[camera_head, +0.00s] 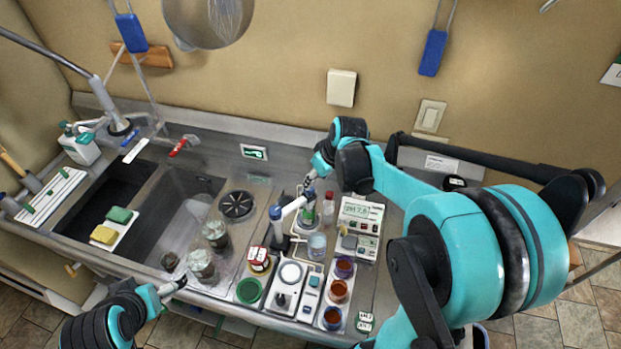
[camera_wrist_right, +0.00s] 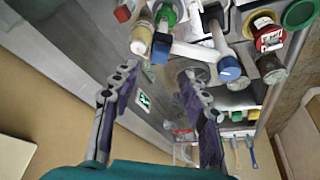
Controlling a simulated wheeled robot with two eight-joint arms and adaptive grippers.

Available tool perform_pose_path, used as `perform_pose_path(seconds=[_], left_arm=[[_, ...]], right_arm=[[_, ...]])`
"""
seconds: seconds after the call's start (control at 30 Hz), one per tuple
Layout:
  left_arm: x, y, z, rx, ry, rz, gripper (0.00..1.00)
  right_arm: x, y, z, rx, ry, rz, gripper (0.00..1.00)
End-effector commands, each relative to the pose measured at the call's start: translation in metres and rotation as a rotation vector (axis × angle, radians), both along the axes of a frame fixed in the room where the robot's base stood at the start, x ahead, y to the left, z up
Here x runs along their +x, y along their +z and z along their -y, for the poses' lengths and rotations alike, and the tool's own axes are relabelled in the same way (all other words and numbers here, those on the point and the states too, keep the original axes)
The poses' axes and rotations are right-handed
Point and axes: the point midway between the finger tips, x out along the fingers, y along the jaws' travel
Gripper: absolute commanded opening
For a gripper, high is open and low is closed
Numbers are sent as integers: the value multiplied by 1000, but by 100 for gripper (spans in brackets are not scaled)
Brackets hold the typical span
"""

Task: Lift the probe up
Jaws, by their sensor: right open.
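A white holder arm (camera_head: 292,207) with a blue cap (camera_head: 275,212) at its near end stands on a dark post, left of the pH meter (camera_head: 361,212). It also shows in the right wrist view (camera_wrist_right: 200,52), with its blue end (camera_wrist_right: 229,68). The probe is small here, and I cannot clearly tell it from the holder. My right gripper (camera_head: 311,181) is just behind the arm's far end. In the wrist view, its fingers (camera_wrist_right: 158,78) are spread with nothing between them. My left gripper (camera_head: 172,287) is at the counter's front edge; its fingers are too small to judge.
Jars with dark contents (camera_head: 202,265) stand left of the post. A white scale-like device (camera_head: 287,285) and a row of amber cups (camera_head: 337,290) are in front. A clear beaker (camera_head: 317,246) stands beside the post. The sink (camera_head: 135,240) is at left.

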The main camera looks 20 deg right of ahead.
Motion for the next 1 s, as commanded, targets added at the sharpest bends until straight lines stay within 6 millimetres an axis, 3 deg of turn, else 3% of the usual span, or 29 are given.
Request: perform_pose_path(seconds=[0.4, 0.83, 1.0], left_arm=[[0, -12, 0, 0, 0, 0, 100], [0, -13, 0, 0, 0, 0, 100], [0, -13, 0, 0, 0, 0, 100]], right_arm=[[24, -60, -6, 0, 1, 1, 45], [28, -71, -7, 0, 0, 0, 45], [28, -71, -7, 0, 0, 0, 0]])
